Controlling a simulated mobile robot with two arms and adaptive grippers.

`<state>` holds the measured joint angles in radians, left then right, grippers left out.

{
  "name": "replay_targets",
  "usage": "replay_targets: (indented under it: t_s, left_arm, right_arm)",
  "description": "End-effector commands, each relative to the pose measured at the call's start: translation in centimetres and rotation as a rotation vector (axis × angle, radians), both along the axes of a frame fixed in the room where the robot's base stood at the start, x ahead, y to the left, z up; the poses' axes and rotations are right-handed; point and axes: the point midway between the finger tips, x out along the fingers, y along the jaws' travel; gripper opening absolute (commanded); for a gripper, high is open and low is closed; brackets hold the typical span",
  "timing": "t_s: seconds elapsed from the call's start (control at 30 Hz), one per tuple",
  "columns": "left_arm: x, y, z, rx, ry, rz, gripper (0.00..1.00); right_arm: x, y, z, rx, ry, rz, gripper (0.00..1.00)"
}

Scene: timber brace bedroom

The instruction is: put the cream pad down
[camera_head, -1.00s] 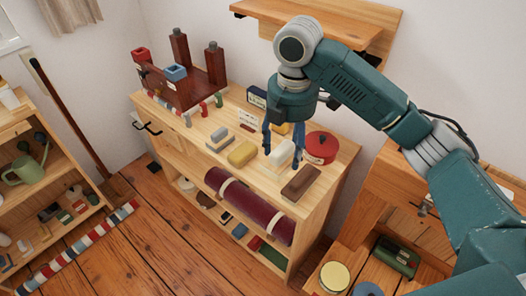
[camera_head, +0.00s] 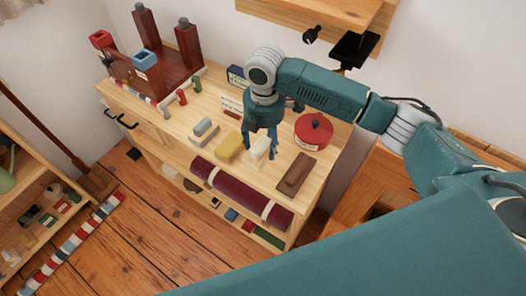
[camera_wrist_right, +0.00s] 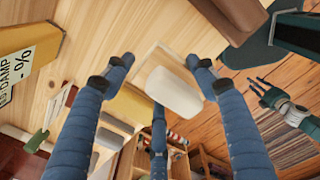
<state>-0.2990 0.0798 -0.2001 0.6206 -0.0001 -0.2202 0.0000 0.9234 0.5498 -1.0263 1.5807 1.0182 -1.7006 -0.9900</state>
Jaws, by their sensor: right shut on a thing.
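The cream pad (camera_head: 259,147) is on or just above the light wood cabinet top (camera_head: 222,182), between a yellow pad (camera_head: 228,147) and a brown block (camera_head: 296,174). My right gripper (camera_head: 260,143) points down over it and is shut on it. In the right wrist view the cream pad (camera_wrist_right: 174,92) sits between the blue fingers, with a pale wooden part behind it. I cannot tell whether the pad touches the cabinet top. My left gripper (camera_wrist_right: 268,94) shows only in the right wrist view, with its fingers spread and empty.
A red lidded pot (camera_head: 314,131) stands behind the brown block. A grey block (camera_head: 203,132) lies left of the yellow pad. A dark wooden stand (camera_head: 165,70) fills the back left. A maroon roll (camera_head: 235,192) lies on the shelf below. A wall shelf (camera_head: 310,12) hangs above.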

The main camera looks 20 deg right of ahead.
Motion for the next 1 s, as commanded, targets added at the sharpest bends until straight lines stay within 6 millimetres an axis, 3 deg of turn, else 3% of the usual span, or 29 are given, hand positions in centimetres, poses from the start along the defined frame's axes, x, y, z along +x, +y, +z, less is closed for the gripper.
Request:
replay_targets:
  t_s: [0.5, 0.9, 0.93, 1.0]
  left_arm:
    - [-0.1, 0.0, 0.8, -0.001, 0.001, 0.000, 0.40]
    - [-0.1, 0.0, 0.7, -0.001, 0.001, 0.000, 0.40]
    - [-0.1, 0.0, 0.7, -0.001, 0.001, 0.000, 0.40]
    - [-0.1, 0.0, 0.7, -0.001, 0.001, 0.000, 0.40]
  right_arm:
    - [0.0, 0.0, -6.0, 0.000, 0.000, -0.001, 0.29]
    - [0.0, 0.0, -6.6, 0.000, -0.001, 0.000, 0.29]
    - [0.0, 0.0, -6.6, -0.001, -0.001, 0.000, 0.59]
    - [0.0, 0.0, -6.6, -0.001, -0.001, 0.000, 0.73]
